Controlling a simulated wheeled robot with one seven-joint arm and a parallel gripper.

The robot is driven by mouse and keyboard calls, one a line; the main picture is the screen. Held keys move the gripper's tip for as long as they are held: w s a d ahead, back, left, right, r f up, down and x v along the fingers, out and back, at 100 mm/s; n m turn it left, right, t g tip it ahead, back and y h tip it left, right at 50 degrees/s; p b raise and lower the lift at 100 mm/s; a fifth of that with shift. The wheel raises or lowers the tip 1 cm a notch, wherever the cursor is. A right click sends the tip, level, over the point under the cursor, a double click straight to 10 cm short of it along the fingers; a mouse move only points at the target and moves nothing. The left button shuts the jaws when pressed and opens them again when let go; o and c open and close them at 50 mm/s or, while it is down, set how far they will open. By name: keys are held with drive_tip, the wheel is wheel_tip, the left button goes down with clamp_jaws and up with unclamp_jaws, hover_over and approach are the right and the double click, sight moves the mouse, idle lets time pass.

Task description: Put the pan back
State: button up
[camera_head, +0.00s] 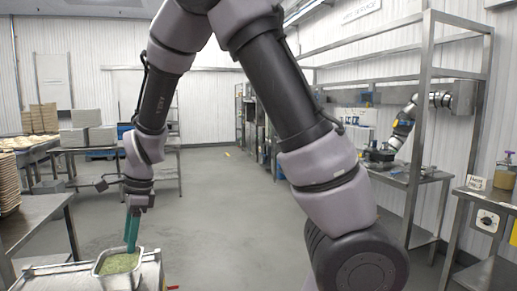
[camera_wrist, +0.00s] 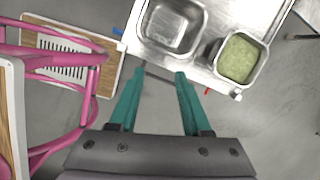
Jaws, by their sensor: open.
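My gripper (camera_head: 132,248) has two teal fingers and points down near a metal pan with pale green contents (camera_head: 118,263). In the wrist view the fingers of my gripper (camera_wrist: 159,74) are spread apart with nothing between them. The filled pan (camera_wrist: 262,72) is at the upper right, beyond the right fingertip. An empty metal pan (camera_wrist: 172,27) is ahead of the fingertips. Both pans are in a steel counter (camera_wrist: 208,75). The fingertips are near the counter's edge, apart from both pans in the wrist view. I cannot tell which pan the task means.
A pink tubular frame with wooden panels (camera_wrist: 90,85) stands left of my gripper. A steel table with stacked trays (camera_head: 35,210) is at the left. Steel shelving (camera_head: 420,120) and another robot arm (camera_head: 403,128) are at the right. The middle floor (camera_head: 225,200) is clear.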

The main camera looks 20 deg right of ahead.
drive_tip(key=w+d+r+n+t+y, duration=0.1)
drive_tip(key=d+r+n+y, duration=0.15)
drive_tip(key=d+r, duration=0.9)
drive_tip(key=s+d+r+n+t+h, duration=0.1)
drive_tip(key=s+d+r+n+t, duration=0.2)
drive_tip(key=d, duration=0.6)
drive_tip(key=s+d+r+n+t+h, duration=0.2)
drive_tip(key=s+d+r+n, duration=0.3)
drive_tip(key=s+d+r, duration=0.3)
drive_tip(key=shift+d+r+t, duration=0.5)
drive_tip(key=shift+d+r, duration=0.05)
drive_tip(key=shift+d, duration=0.55)
drive_tip(key=shift+s+n, duration=0.2)
drive_tip(key=shift+n, duration=0.05)
